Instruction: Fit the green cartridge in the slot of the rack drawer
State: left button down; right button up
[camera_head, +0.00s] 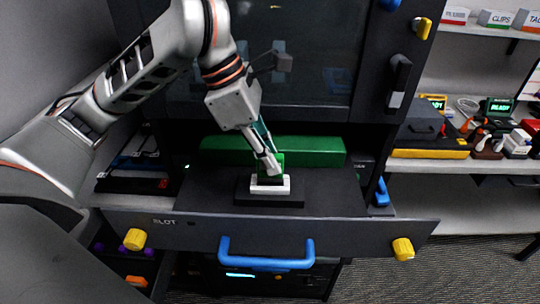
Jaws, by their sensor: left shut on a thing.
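The green cartridge (277,160) is upright in my left gripper (267,164), which is shut on it. The cartridge is directly above the white slot piece (270,189), which sits on a black block in the open rack drawer (330,232). The cartridge's lower edge meets the slot piece in the picture; I cannot tell whether it is inside the slot. The gripper fingers hide part of the cartridge. My right gripper is not in view.
A long green bar (320,152) lies behind the slot piece. The drawer front has a blue handle (266,262) and yellow knobs (403,249). Shelves with tools and boxes (430,153) stand at the right. The drawer floor beside the black block is clear.

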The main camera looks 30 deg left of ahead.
pick_arm(q)
jog(key=shift+f, duration=1.45)
dwell(2.0)
jog(key=c, duration=2)
grip_release()
jog(key=o, duration=0.5)
jog(key=shift+r, duration=0.15)
jog(key=shift+r, duration=3.35)
